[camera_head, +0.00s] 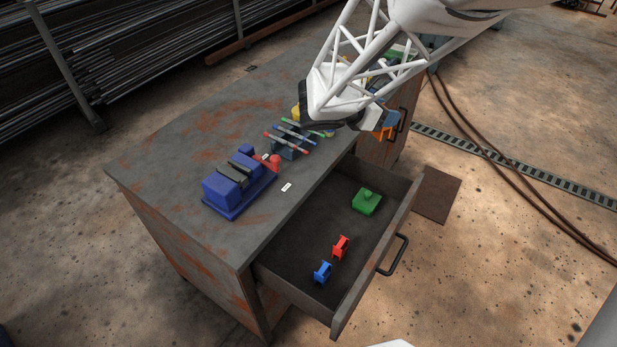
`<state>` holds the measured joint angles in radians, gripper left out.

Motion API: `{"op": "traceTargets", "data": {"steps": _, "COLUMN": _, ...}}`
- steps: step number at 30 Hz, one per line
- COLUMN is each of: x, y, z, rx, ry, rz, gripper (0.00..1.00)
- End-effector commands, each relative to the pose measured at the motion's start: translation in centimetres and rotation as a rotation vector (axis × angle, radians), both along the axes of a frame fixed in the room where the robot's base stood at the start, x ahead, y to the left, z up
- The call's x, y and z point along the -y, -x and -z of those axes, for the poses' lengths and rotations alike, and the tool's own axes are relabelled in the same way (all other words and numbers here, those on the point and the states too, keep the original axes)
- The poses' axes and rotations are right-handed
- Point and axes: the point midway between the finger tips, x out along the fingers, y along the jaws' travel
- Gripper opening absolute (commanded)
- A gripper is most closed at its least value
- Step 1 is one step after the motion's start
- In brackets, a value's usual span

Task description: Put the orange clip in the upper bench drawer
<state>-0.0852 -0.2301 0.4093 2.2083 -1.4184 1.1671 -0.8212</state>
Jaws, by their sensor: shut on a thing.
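My gripper (382,126) is high at the right edge of the bench, beyond the far end of the open drawer. It is shut on the orange clip (384,133), of which only a small part shows below the fingers. My white lattice arm hides much of the gripper. The bench drawer (318,222) is pulled out to the right, with its black handle (393,256) on the front. A red clip (340,247), a blue clip (322,272) and a green block (366,201) lie inside it.
A blue vise-like block (238,187) and a rack of red- and green-handled tools (290,140) stand on the rusty bench top (185,150). The drawer's middle and far-left floor are bare. A brown mat (437,195) and cables lie on the floor at right.

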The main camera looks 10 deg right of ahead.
Motion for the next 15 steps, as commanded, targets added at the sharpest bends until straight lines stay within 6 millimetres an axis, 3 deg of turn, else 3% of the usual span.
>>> {"op": "traceTargets", "data": {"steps": 12, "x": -0.4, "y": 0.3, "z": -1.0, "rx": 0.001, "ry": 0.000, "rz": -0.131, "gripper": 0.24}}
{"op": "traceTargets", "data": {"steps": 15, "x": -0.4, "y": 0.2, "z": 0.7, "rx": -0.004, "ry": 0.000, "rz": -0.127, "gripper": 0.24}}
